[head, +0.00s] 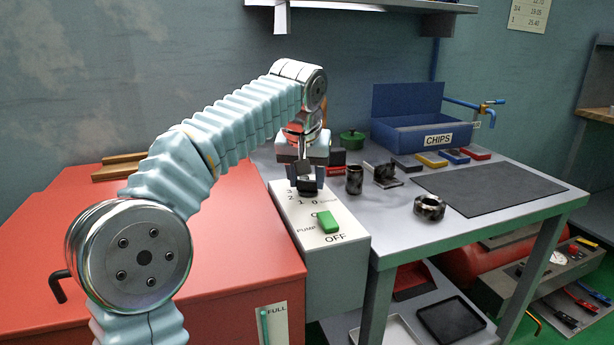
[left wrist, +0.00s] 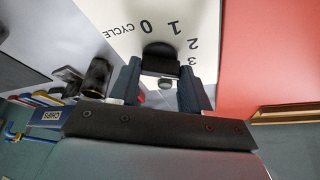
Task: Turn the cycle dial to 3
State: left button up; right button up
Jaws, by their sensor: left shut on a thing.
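The cycle dial (left wrist: 160,58) is a dark knob on the white top of a control box (head: 345,248). In the left wrist view it sits between the two fingers of my left gripper (left wrist: 160,78), which is shut on it. The numbers 0, 1, 2 and 3 are printed in an arc beside the dial, with the word CYCLE near 0. Where the dial points cannot be told. In the head view my left gripper (head: 306,178) reaches down onto the box near its numbers and mostly hides the dial. My right gripper is not in view.
A green switch (head: 327,222), by the words PUMP and OFF, is on the same panel close to my gripper. A red cabinet top (head: 230,265) is to the left. The grey table (head: 385,210) to the right holds dark metal parts and a blue CHIPS bin (head: 405,134).

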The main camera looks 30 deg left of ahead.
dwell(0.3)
pick_arm(q)
jog(key=o, duration=1.1)
jog(key=shift+c, duration=0.2)
jog(key=v, duration=1.4)
jog(key=shift+a+f, duration=0.1)
